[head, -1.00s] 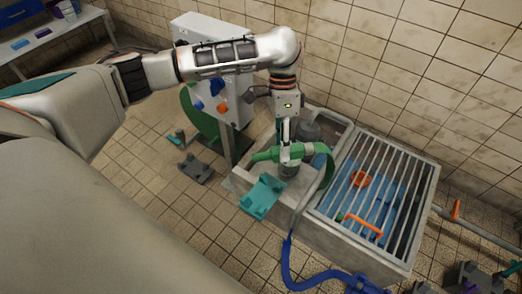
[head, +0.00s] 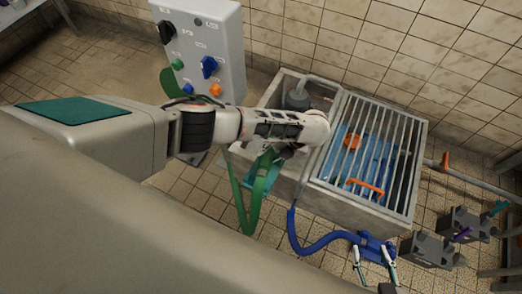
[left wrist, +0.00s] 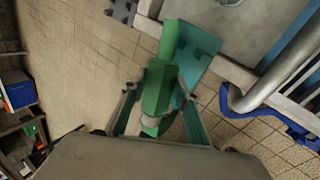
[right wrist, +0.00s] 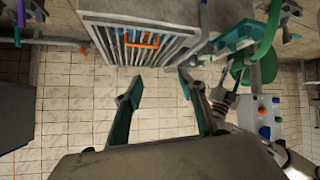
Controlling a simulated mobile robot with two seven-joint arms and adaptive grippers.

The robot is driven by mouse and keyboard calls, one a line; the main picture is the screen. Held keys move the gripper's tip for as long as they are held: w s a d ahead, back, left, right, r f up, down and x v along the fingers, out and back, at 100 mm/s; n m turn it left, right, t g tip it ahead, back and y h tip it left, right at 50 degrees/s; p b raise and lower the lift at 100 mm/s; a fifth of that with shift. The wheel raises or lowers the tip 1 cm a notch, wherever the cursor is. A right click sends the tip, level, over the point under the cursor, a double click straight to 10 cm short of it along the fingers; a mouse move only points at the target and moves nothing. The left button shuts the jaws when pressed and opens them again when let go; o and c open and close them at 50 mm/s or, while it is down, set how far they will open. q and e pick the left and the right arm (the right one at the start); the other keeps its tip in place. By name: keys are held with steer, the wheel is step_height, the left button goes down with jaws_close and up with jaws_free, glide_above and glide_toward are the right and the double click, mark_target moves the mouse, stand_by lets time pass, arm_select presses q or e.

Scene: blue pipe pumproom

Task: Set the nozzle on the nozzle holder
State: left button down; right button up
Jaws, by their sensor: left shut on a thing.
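The green nozzle (left wrist: 158,88) is between the fingers of my left gripper (left wrist: 157,97), which is shut on it. In the left wrist view, the teal nozzle holder (left wrist: 204,48) lies just beyond and right of the nozzle, partly overlapped by it; I cannot tell whether they touch.
The concrete basin (head: 345,200) with a metal grate (head: 375,155) stands beside the holder. A blue hose (head: 315,243) runs on the floor to a blue fitting near my right gripper. A grey control panel (head: 205,50) stands behind. Grey blocks (head: 428,250) lie at the right.

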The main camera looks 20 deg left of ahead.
mark_target(268, 159)
arm_select(q)
steer(key=shift+a+f+m+t, duration=0.2)
steer(key=shift+m+t, duration=0.1)
steer(key=shift+m, duration=0.25)
steer(key=shift+a+f+m+t, duration=0.1)
steer(key=shift+f+m+t, duration=0.15)
steer(key=shift+m, duration=0.3)
steer(key=shift+s+f+b, duration=0.1)
steer(key=shift+f+b, duration=0.35)
steer(key=shift+f, duration=0.35)
steer(key=shift+f+b, duration=0.3)
steer(key=shift+f, duration=0.2)
steer(key=shift+f+b, duration=0.45)
steer(key=shift+f, duration=0.3)
steer(key=shift+f+b, duration=0.9)
steer(key=shift+f, duration=1.3)
steer(key=shift+b, duration=0.3)
arm_select(e)
steer(key=a, duration=0.1)
steer(key=w+a, duration=0.1)
steer(key=a, duration=0.1)
steer(key=shift+w+a+r+y, duration=0.2)
steer(key=shift+a+y, duration=0.1)
steer(key=shift+y, duration=0.1)
steer(key=shift+r, duration=0.15)
